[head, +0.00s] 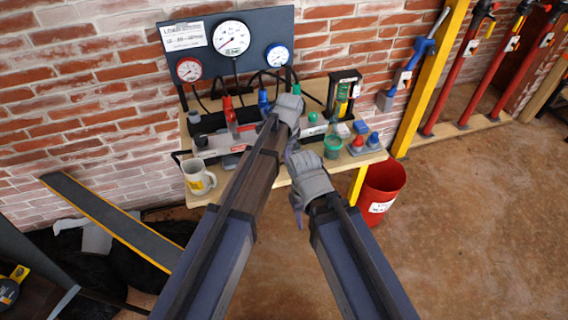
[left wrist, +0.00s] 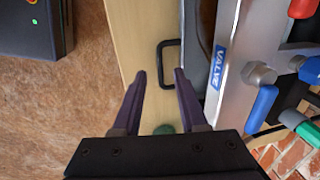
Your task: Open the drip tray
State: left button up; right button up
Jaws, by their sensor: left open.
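In the left wrist view a black bracket-shaped handle (left wrist: 168,62) stands out over the pale wooden bench top, beside a grey rounded part (left wrist: 191,55). I take this to be the drip tray's handle; the tray itself is mostly hidden. My left gripper (left wrist: 161,75) is open and empty there, its two purple fingers pointing toward the handle and apart from it. In the head view the left gripper (head: 290,148) is at the bench, and its arm covers that part. My right gripper (head: 300,205) hangs in front of the bench edge; its jaw opening is unclear.
On the bench (head: 375,157) are a white mug (head: 198,178), a green cup (head: 333,146) and a silver valve block (left wrist: 232,60). A gauge panel (head: 208,58) stands behind. A red bucket (head: 383,185) is at right.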

pick_arm(q)
jog(key=f+b, duration=0.2)
jog(key=f, duration=0.1)
jog(key=f+b, duration=0.1)
jog(key=shift+w+a+f, duration=0.1)
jog(key=shift+w+f, duration=0.05)
jog(key=shift+w, duration=0.25)
grip_shut()
dwell(1.1)
